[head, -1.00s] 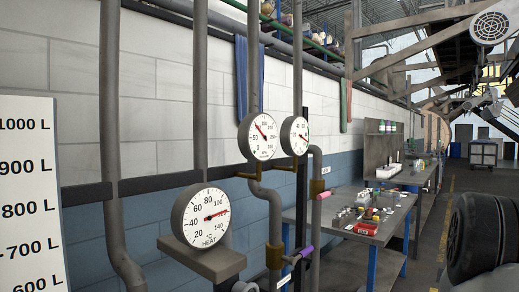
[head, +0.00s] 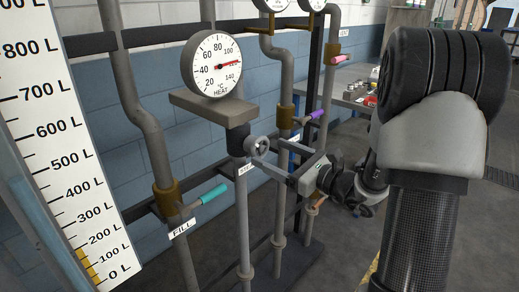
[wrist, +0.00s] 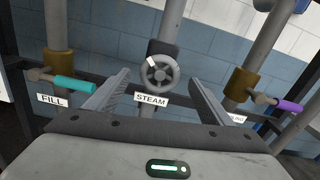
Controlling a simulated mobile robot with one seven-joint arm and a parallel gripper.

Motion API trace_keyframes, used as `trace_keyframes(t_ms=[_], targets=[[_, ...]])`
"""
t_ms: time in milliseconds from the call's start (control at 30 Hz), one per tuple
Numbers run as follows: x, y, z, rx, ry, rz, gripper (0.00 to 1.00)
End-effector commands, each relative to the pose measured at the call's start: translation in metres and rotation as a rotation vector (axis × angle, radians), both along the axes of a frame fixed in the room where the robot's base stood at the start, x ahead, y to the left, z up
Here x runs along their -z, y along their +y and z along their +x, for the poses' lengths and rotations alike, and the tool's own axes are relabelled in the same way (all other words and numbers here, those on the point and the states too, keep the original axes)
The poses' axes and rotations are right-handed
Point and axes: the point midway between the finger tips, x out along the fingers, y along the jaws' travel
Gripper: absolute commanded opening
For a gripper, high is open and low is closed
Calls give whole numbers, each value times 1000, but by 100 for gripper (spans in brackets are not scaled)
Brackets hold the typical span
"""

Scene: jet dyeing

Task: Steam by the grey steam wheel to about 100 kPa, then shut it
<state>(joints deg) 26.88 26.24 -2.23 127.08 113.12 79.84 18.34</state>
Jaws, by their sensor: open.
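The grey steam wheel (head: 257,146) is a small spoked handwheel on the front of a vertical pipe under the heat dial. In the wrist view the wheel (wrist: 160,73) is ahead between the fingers, with a white mark at its upper left and a STEAM label (wrist: 151,99) below. My gripper (head: 272,152) is open, its fingers pointing at the wheel, one to each side in the wrist view. I cannot tell whether they touch it. Two round gauges (head: 270,3) (head: 312,3) are cut off at the top, so their readings are hidden.
A teal FILL handle (head: 214,194) is left of the wheel; a purple handle (head: 319,113) and pink handle (head: 341,59) are right. The level scale (head: 65,150) shows yellow near the bottom. A workbench stands behind.

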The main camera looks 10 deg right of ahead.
Motion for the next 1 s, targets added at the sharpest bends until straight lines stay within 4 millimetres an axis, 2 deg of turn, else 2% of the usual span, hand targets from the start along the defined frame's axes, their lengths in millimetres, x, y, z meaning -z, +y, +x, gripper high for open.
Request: trace_keyframes(t_ms=[100,300,700,767,933,967,1000], targets=[[2,15,19,-4,0,-1,75],[1,30,40,-2,0,-1,75],[0,34,47,0,1,-1,75],[0,34,47,0,1,-1,67],[0,34,47,0,1,-1,38],[0,34,46,0,1,-1,34],[0,34,46,0,1,-1,34]])
